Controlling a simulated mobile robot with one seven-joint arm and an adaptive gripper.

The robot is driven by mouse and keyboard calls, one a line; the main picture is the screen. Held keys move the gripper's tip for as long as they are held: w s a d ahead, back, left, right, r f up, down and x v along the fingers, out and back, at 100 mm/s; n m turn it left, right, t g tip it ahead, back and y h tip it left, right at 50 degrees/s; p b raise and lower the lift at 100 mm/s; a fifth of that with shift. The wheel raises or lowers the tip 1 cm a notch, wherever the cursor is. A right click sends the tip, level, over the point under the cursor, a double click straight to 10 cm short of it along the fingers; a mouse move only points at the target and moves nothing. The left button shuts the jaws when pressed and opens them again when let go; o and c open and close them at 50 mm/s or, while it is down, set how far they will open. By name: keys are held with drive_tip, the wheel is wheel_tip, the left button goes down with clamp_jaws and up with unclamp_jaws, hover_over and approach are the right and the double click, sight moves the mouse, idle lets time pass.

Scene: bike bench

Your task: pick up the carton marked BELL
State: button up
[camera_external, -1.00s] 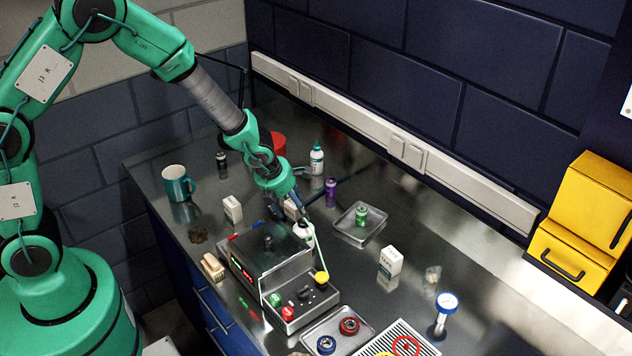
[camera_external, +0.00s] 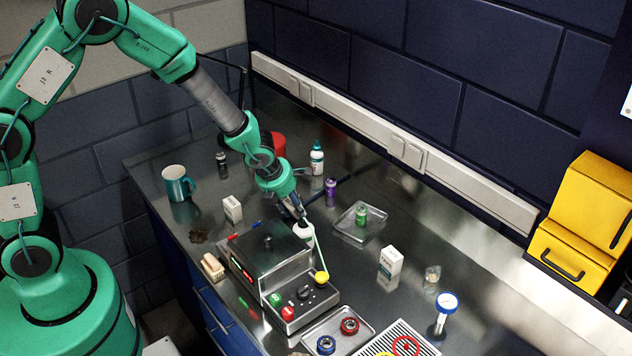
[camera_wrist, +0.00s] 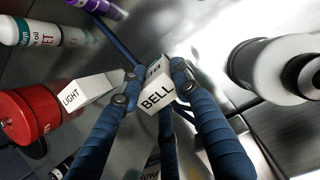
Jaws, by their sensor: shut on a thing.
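In the outside view my gripper (camera_external: 302,214) is over the bench behind the metal control box, and the carton is hidden there. I cannot tell whether the carton is clear of the bench top.
A white bottle with a dark cap (camera_wrist: 268,60) stands close right of my gripper. A carton marked LIGHT (camera_wrist: 88,90) and a red container (camera_wrist: 30,118) are at left. The control box (camera_external: 268,252) stands just in front. A metal tray (camera_external: 345,228) is to the right.

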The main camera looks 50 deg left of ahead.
wheel_tip(320, 180, up, 10)
drive_tip(key=p, duration=0.3)
drive_tip(key=shift+p, duration=0.35)
idle(0.8)
